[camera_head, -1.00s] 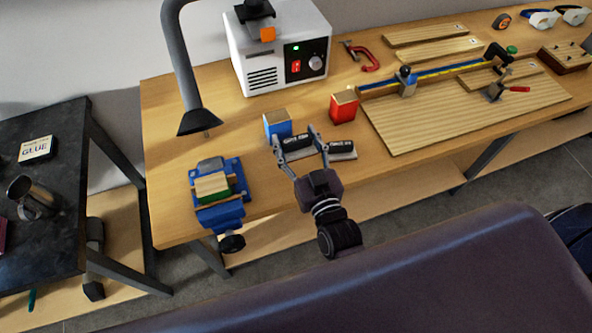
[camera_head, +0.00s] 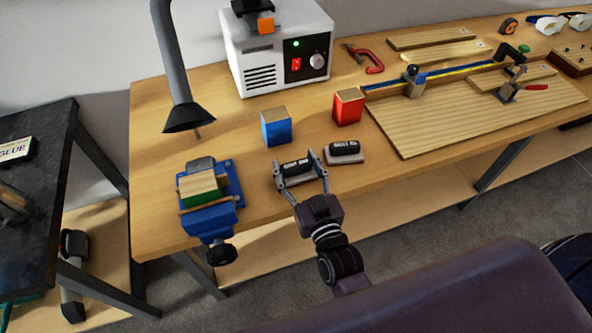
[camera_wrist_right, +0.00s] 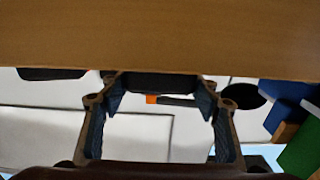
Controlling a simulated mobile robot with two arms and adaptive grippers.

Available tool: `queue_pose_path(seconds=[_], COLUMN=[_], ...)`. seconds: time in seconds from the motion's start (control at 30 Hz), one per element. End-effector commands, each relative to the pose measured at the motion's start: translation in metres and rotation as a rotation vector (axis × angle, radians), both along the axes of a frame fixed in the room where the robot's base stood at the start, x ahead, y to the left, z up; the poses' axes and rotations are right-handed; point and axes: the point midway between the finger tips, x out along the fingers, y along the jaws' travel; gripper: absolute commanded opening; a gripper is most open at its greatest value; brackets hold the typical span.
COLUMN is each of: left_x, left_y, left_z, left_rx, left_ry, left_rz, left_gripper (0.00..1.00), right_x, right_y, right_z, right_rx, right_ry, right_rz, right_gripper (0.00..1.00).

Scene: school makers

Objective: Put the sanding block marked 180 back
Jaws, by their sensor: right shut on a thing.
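Two sanding blocks with black tops and pale labels show in the head view. One block (camera_head: 293,168) sits between the fingers of my right gripper (camera_head: 301,170), which is shut on it; a dark part of it (camera_wrist_right: 160,84) shows between the fingers in the right wrist view. The other block (camera_head: 345,149) rests on the workbench just to the right, apart from the held one. Both labels are too small to read, so I cannot tell which is marked 180. I cannot tell whether the held block touches the bench. My left gripper is out of view.
A blue block (camera_head: 277,131) and a red block (camera_head: 347,110) stand behind. A blue vise (camera_head: 209,221) holding a green and wooden piece is at left. A lamp-like hood (camera_head: 189,118) hangs above, before a white machine (camera_head: 262,67). Boards (camera_head: 450,128) lie at right.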

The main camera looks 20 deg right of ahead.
Motion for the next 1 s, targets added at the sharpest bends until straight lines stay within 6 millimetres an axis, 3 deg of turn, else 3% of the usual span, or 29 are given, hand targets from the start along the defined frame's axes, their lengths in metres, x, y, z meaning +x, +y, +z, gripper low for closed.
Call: queue_pose_path(seconds=[0.37,0.4,0.53,0.9,1.0], left_x=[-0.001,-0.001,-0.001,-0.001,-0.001], left_y=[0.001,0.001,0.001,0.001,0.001], left_z=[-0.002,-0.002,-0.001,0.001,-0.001], left_rx=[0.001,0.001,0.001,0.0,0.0], left_ry=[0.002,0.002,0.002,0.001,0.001], left_rz=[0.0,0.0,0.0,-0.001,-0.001], left_gripper=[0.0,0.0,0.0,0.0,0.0], right_x=[0.0,0.0,0.0,0.0,-0.01], right_y=[0.0,0.0,0.0,0.0,0.0], right_z=[-0.003,-0.004,-0.003,0.002,-0.001], right_rx=[0.0,0.0,0.0,0.0,-0.001], right_ry=[-0.001,0.0,0.0,-0.001,0.002], right_rz=[0.0,0.0,0.0,0.0,0.0], right_gripper=[0.29,0.59,0.73,0.74,0.74])
